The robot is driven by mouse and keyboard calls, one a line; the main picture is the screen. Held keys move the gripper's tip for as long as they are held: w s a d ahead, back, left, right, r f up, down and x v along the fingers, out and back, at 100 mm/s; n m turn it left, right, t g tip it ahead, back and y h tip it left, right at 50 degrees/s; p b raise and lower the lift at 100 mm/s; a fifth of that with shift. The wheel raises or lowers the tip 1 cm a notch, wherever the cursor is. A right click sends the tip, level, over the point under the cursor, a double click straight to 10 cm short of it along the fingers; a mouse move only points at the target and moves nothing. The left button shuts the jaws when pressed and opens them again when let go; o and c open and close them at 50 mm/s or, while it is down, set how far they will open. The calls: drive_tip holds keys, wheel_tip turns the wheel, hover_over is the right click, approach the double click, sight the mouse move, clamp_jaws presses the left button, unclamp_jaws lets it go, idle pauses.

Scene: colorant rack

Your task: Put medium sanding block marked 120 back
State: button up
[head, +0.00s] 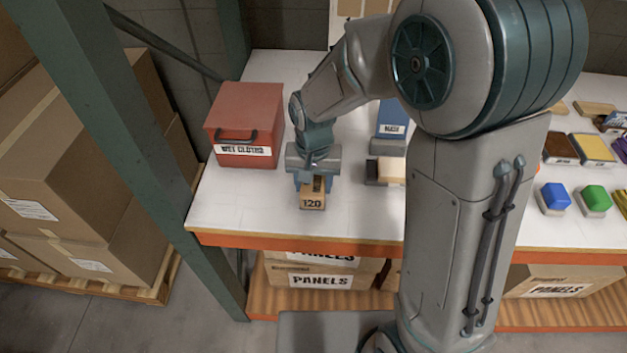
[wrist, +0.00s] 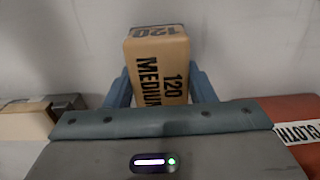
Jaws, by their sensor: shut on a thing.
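The medium sanding block (head: 312,200) is a tan block marked 120, near the front edge of the white shelf top in the head view. In the wrist view the block (wrist: 158,65) shows "120" and "MEDIUM" in black. My gripper (head: 312,183) is shut on it, with one blue finger on each side. In the wrist view the fingers of my gripper (wrist: 160,90) show beside the block. I cannot tell whether the block touches the shelf top.
A red box labelled wet cloths (head: 243,125) stands left of my gripper. A light block with a dark one (head: 388,170) lies to the right, before a blue-grey item (head: 391,125). A green post (head: 130,130) rises at the left. White surface (head: 245,205) is clear around the block.

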drive_tip(key=shift+f, duration=0.15)
drive_tip(key=o, duration=0.9)
drive_tip(key=shift+o, duration=0.2)
wheel_tip(320, 180, up, 12)
drive_tip(key=s+d+t, duration=0.3)
drive_tip(key=s+d, duration=1)
drive_tip(key=d, duration=0.2)
drive_tip(key=shift+r+n, duration=0.4)
drive_tip(key=shift+d, duration=0.1)
